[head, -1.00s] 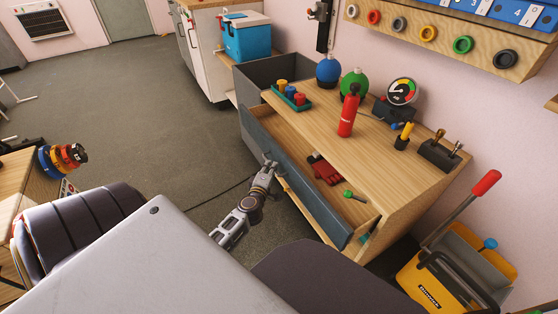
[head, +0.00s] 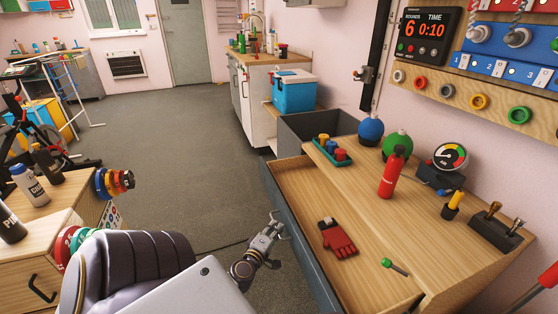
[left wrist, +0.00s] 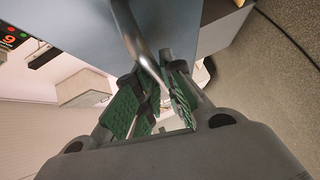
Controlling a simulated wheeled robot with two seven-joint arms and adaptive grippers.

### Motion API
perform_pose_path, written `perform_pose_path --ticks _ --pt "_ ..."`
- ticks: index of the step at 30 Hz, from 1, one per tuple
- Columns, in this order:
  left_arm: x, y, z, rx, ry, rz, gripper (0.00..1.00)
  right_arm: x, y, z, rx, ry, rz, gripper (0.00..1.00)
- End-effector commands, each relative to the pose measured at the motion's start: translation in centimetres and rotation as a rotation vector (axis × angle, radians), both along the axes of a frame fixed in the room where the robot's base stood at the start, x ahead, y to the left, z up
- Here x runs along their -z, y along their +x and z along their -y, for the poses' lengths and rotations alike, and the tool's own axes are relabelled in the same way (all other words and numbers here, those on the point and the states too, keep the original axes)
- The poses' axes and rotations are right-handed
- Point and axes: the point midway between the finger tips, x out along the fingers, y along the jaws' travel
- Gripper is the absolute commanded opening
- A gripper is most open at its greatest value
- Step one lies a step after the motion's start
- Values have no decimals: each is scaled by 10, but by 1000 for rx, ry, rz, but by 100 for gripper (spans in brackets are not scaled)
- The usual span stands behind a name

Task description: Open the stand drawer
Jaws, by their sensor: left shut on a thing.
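The stand (head: 420,215) is a wooden bench at the right of the head view. Its wide drawer is pulled out, with a blue-grey front (head: 299,247) and a pale wood inside. A red glove (head: 338,238) and a green-knobbed lever (head: 395,266) lie in the drawer. My left gripper (head: 275,227) is at the outer face of the drawer front, shut on the metal drawer handle. In the left wrist view the handle (left wrist: 136,38) runs down between the green-padded fingers (left wrist: 158,90). My right gripper is not in view.
A wooden cabinet (head: 40,225) with bottles stands at left. Grey floor (head: 190,150) is free between.

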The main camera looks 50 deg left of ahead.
Motion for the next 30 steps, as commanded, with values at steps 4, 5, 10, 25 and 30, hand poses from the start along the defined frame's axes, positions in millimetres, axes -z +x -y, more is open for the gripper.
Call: perform_pose_path --ticks 4,5,10,25,30 --pt "2 -1 1 2 -4 -3 0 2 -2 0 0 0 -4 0" --pt "2 -1 1 2 -4 -3 0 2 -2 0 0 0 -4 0" --pt "2 -1 1 2 -4 -3 14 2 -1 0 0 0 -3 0" --pt "0 -1 0 1 -1 -1 32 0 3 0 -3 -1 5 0" --pt "0 -4 2 0 0 -1 32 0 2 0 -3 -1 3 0"
